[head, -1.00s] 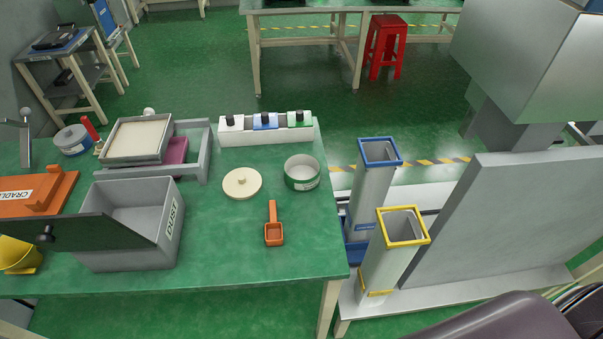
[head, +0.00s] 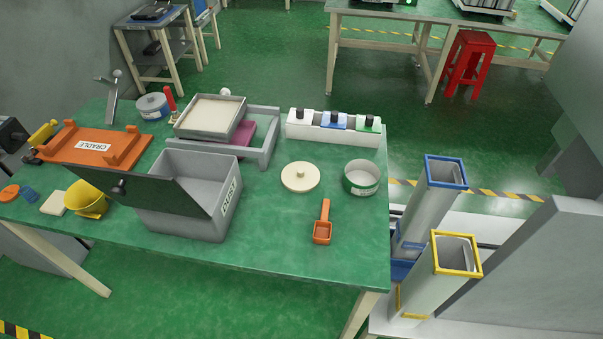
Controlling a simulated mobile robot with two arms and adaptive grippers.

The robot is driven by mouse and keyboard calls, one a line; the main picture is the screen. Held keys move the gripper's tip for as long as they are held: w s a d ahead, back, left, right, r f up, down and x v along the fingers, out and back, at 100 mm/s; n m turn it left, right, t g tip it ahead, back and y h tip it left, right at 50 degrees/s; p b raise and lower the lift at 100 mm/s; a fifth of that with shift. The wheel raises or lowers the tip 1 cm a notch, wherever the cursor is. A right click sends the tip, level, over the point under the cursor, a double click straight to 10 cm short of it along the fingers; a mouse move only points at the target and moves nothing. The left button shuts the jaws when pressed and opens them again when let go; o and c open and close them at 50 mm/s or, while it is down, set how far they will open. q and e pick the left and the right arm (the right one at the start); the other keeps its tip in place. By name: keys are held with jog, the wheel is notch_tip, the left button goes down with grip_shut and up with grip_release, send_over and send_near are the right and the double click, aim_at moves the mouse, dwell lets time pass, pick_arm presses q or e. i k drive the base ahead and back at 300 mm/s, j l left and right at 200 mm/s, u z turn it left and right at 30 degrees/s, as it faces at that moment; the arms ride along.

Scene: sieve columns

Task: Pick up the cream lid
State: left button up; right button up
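The cream lid (head: 300,177) is a flat round disc with a small knob on top. It lies flat on the green table, between the grey DUST box and a green and white round tin (head: 362,178). The tin stands open at the top, to the right of the lid and apart from it. Neither of my grippers shows in the head view.
The grey DUST box (head: 190,215) with a tilted dark flap stands left of the lid. An orange scoop (head: 322,228) lies in front right. A white rack (head: 318,130) with bottles stands behind. Two sieve columns (head: 430,205) rise right of the table (head: 285,250).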

aim_at(296, 176)
jog(key=l+u, duration=0.4)
jog(key=k+l+u, duration=0.15)
jog(key=l+u, duration=0.25)
jog(key=k+l+u, duration=0.1)
jog(key=l+u, duration=0.2)
jog(key=u, duration=0.15)
